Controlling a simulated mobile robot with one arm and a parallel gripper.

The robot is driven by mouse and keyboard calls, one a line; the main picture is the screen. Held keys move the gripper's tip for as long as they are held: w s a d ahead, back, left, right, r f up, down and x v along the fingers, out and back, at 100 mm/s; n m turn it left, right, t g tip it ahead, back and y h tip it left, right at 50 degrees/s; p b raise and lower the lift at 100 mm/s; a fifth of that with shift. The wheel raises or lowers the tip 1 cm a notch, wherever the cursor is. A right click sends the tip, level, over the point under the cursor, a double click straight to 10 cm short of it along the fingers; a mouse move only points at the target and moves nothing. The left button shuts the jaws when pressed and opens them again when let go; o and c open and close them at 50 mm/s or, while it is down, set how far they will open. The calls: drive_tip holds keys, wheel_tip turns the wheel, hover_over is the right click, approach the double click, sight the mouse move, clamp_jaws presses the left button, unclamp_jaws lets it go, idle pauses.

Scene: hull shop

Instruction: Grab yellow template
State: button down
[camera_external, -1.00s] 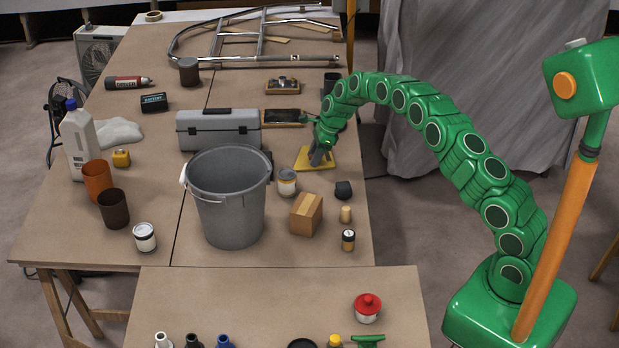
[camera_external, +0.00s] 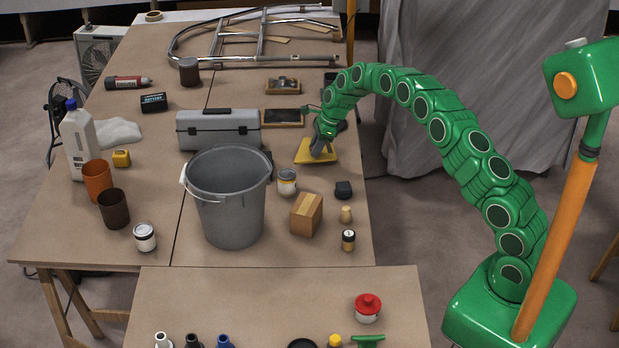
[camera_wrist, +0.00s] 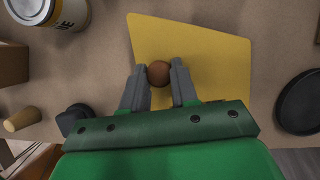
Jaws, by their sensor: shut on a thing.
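The yellow template (camera_external: 306,152) is a flat yellow plate near the right edge of the far table, and it also shows in the wrist view (camera_wrist: 215,55). A round brown knob (camera_wrist: 158,73) stands on it. My gripper (camera_external: 319,152) is over the template. In the wrist view the grey fingers of my gripper (camera_wrist: 159,78) are shut on the knob from both sides. The fingers hide part of the plate. I cannot tell for sure whether the plate is clear of the table.
A can (camera_external: 287,182), a grey bucket (camera_external: 228,210) and a grey toolbox (camera_external: 205,142) stand left of the template. A wooden block (camera_external: 306,214) and a dark lump-like item (camera_external: 343,190) are nearer the front. A dark framed board (camera_external: 282,118) lies behind.

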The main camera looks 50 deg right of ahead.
drive_tip(key=s+a+r, duration=0.1)
drive_tip(key=s+r, duration=0.8)
drive_tip(key=s, duration=0.4)
drive_tip(key=shift+s+a+r, duration=0.15)
drive_tip(key=shift+s, duration=0.1)
